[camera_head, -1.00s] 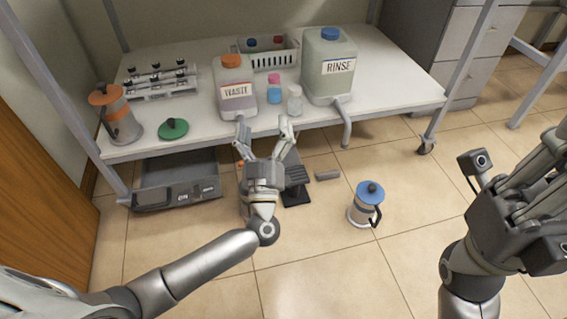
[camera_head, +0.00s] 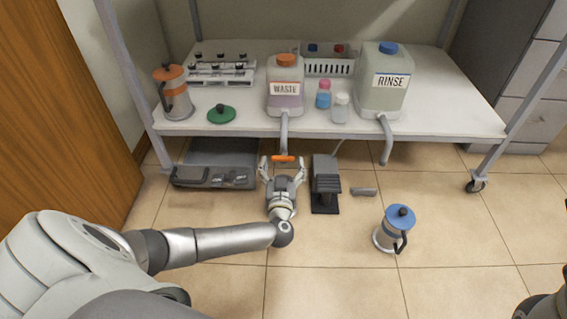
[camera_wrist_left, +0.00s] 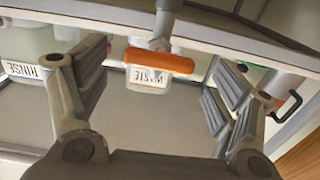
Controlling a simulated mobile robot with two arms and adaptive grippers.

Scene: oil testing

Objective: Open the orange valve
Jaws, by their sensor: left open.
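The orange valve (camera_head: 285,158) is a handle at the lower end of the grey outlet pipe (camera_head: 284,128) below the WASTE container (camera_head: 285,96). My left gripper (camera_head: 283,166) is open just below the shelf's front edge, with one finger on each side of the valve. In the left wrist view the orange valve (camera_wrist_left: 160,61) lies crosswise between the open fingers, with a gap visible on both sides. Whether it touches the gripper's palm cannot be told.
The white shelf edge (camera_head: 395,133) lies just beyond my left gripper. The RINSE container (camera_head: 386,85) has its own pipe to the right. A dark pedal-like device (camera_head: 325,185) stands close right of the gripper. A blue-lidded jug (camera_head: 394,228) stands on open floor.

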